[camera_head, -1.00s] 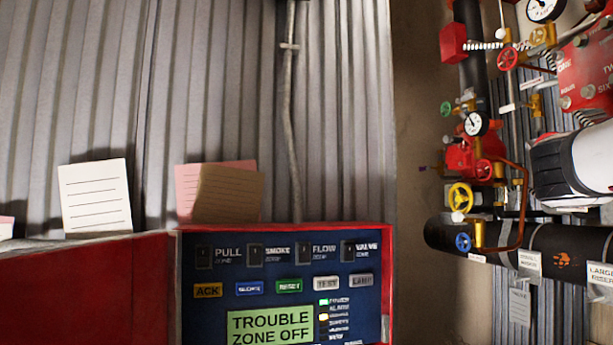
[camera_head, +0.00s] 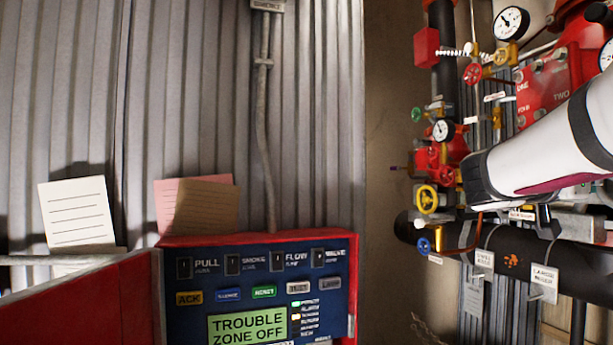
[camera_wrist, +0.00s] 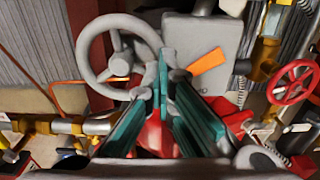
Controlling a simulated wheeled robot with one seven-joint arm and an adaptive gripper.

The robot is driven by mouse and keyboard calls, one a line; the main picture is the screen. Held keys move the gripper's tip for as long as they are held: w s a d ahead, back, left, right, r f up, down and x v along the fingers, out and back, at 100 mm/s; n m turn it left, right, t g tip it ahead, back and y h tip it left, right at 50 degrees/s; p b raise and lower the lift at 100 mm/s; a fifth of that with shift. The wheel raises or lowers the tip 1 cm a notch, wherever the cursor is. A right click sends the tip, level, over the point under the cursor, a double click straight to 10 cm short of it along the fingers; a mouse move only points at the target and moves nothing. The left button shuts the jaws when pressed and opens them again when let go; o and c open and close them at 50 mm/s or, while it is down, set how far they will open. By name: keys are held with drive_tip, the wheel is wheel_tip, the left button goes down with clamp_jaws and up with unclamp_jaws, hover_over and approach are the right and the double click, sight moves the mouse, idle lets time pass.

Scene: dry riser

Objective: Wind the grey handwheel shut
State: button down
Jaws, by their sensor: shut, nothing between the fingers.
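The grey handwheel (camera_wrist: 122,60) shows in the wrist view, upper left of the middle, as a round rim with spokes and a hub. My gripper (camera_wrist: 160,82) has teal fingers that come together at the tips, with nothing between them. The fingertips overlap the lower right side of the wheel's rim in the picture. I cannot tell whether they touch it. In the head view I cannot make out the grey handwheel; my white arm covers part of the pipework on the right.
A grey box (camera_wrist: 200,38) with an orange lever (camera_wrist: 208,62) is right of the wheel. A red handwheel (camera_wrist: 293,82) is at the far right. In the head view, yellow (camera_head: 427,199) and blue (camera_head: 423,245) handwheels and a gauge (camera_head: 511,23) crowd the pipes; a panel (camera_head: 255,290) stands left.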

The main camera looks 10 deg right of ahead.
sight(605, 200)
drive_tip(key=s+d+r+b, duration=0.1)
drive_tip(key=s+b, duration=0.5)
drive_tip(key=s, duration=0.1)
drive_tip(key=w+f+b, duration=0.1)
drive_tip(key=f+b, duration=0.1)
drive_tip(key=b, duration=0.2)
drive_tip(key=f+b, duration=0.2)
drive_tip(key=b, duration=0.2)
drive_tip(key=w+f+b, duration=0.1)
drive_tip(key=b, duration=0.2)
drive_tip(key=shift+w+a+f+b, duration=0.1)
drive_tip(key=shift+w+f+b, duration=0.2)
drive_tip(key=shift+f+b, duration=0.1)
drive_tip(key=w, duration=0.1)
drive_tip(key=w+r+b, duration=0.1)
drive_tip(key=w, duration=0.1)
drive_tip(key=shift+w+a+r, duration=0.1)
drive_tip(key=shift+a+r, duration=0.05)
drive_tip(key=shift+r, duration=0.05)
drive_tip(key=shift+a+b, duration=1.2)
drive_tip(key=shift+a, duration=0.2)
drive_tip(key=shift+s+a+r, duration=0.1)
drive_tip(key=shift+s+a, duration=0.1)
drive_tip(key=shift+a, duration=0.35)
